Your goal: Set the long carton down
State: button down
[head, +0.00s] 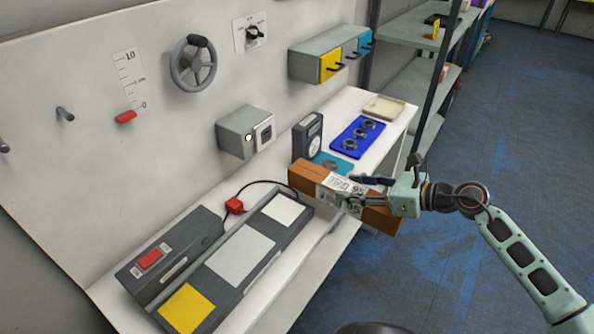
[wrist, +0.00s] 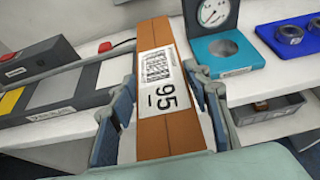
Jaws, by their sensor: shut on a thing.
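The long carton (head: 308,177) is a brown box with a white label showing a barcode and the number 95. My gripper (head: 352,192) is shut on its sides, around the middle, and holds it near the front edge of the white bench. In the wrist view the carton (wrist: 154,38) runs away from me between the two blue fingers (wrist: 160,100), label facing up. Its far end points toward the bench. In the head view my fingers cover part of the label. I cannot tell whether the carton touches anything below.
A grey scanner bed with white and yellow pads (head: 240,252) lies on the bench at left, beside a box with a red switch (head: 150,260). A dial gauge on a teal base (head: 328,165), a blue tray with rings (head: 358,137) and a beige tray (head: 384,108) stand farther back.

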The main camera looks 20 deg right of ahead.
aim_at(294, 172)
jog(key=shift+w+a+r+p+x, duration=0.15)
jog(key=shift+r+p+x, duration=0.5)
jog(key=shift+x, duration=2.4)
jog(key=shift+w+a+r+p+x, duration=0.1)
jog(key=shift+w+r+p+x, duration=0.4)
jog(key=shift+x, duration=2.6)
jog(key=shift+r+p+x, duration=0.55)
jog(key=shift+p+x, duration=0.45)
jog(key=shift+x, duration=2.05)
jog(key=c, duration=1.5)
grip_release()
jog(key=shift+f, duration=0.3)
jog(key=o, duration=0.5)
jog(key=shift+s+r, duration=0.1)
jog(key=shift+c, duration=0.2)
